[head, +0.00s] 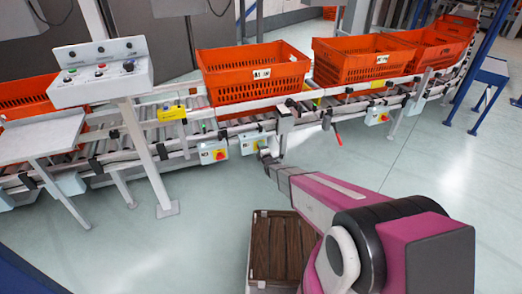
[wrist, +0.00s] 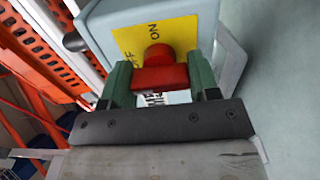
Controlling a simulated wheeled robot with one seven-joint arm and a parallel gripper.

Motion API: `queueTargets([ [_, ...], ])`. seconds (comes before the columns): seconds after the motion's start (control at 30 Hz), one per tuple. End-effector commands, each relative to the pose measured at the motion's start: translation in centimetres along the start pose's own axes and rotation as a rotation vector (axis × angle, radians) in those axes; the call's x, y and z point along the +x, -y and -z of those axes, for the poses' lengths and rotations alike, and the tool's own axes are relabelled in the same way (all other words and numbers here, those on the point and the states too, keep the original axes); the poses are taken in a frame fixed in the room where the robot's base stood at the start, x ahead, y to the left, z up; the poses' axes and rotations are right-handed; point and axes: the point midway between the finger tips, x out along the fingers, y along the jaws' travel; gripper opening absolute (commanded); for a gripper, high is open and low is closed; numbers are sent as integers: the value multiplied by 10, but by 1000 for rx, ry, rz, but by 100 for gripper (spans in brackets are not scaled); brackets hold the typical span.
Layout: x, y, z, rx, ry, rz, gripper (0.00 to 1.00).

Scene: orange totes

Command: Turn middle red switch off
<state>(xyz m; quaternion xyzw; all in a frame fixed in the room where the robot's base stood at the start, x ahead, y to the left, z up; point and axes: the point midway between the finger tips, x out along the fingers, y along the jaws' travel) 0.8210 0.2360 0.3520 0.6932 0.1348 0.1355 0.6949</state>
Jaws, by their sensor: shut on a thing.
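The red switch (wrist: 160,77) fills the middle of the wrist view, on a yellow plate (wrist: 185,32) marked ON and OFF, on a pale grey box (wrist: 95,22). My gripper (wrist: 160,68) has its green fingers on either side of the switch's red handle, shut on it. In the head view my gripper (head: 267,157) is at the middle switch box (head: 249,143) under the conveyor; the switch there is mostly hidden by it. A left switch box (head: 212,152) and a right one (head: 379,115) show red knobs on yellow plates.
The roller conveyor (head: 180,130) carries several orange totes (head: 255,85). A control panel (head: 103,72) stands on a post at the left. A brown slatted crate or pallet (head: 282,247) lies on the floor beside my arm. The floor to the right is open.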

Motion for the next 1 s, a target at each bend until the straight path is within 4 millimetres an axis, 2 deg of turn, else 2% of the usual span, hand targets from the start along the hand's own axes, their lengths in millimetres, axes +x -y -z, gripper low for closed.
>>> queueTargets([
  [0.47,-1,1,1,-16,-1,2,32],
  [0.5,-1,1,1,-16,-1,2,65],
  [0.57,-1,1,1,-16,-1,2,81],
  [0.87,-1,0,0,-13,0,1,81],
  [1.0,-8,0,0,-13,0,1,81],
])
